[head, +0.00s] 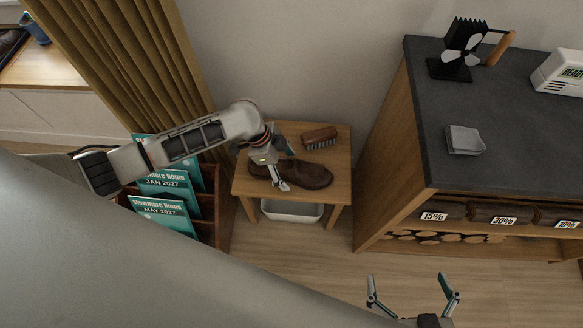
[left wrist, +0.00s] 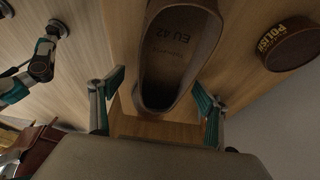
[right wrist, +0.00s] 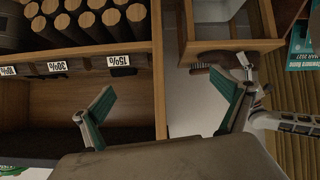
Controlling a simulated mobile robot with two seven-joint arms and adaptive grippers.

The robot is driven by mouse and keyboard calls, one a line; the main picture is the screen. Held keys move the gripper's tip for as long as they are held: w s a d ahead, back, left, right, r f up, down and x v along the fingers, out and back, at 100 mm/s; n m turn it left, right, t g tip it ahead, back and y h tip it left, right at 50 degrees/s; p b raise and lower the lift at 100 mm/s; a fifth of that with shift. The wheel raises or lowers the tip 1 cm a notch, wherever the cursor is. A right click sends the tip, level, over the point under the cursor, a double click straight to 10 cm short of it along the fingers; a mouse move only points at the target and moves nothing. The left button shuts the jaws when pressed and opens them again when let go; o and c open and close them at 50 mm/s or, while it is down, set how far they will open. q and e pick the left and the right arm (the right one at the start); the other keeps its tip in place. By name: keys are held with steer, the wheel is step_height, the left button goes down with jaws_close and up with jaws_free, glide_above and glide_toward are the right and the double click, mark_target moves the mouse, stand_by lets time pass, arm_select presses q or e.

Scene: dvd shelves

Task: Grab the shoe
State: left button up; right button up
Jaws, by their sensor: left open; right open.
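A brown shoe (head: 312,176) lies on a small wooden side table (head: 338,160) in the head view. My left gripper (head: 284,168) is over its left end, open. In the left wrist view the shoe (left wrist: 178,50), marked EU 42 inside, has its heel end between the two spread fingers of my left gripper (left wrist: 158,84). A gap shows on each side, and I see no grip on it. My right gripper (head: 410,288) is open and empty over the floor at the lower right. It also shows open in the right wrist view (right wrist: 168,92).
A shoe brush (head: 320,138) lies behind the shoe. A polish tin (left wrist: 290,44) is beside it. A white bin (head: 291,211) is under the table. A magazine rack (head: 208,212) and curtain (head: 130,60) stand left. A dark-topped cabinet (head: 505,130) stands right, with floor free in front.

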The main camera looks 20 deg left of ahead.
arm_select(q)
steer(key=shift+w+d+f, duration=0.1)
steer(key=shift+w+f, duration=0.05)
steer(key=c, duration=1.5)
steer(key=shift+c, duration=0.2)
arm_select(e)
steer(key=shift+w+a+r, duration=0.35)
steer(key=shift+w+r, duration=0.05)
steer(key=shift+r, duration=0.05)
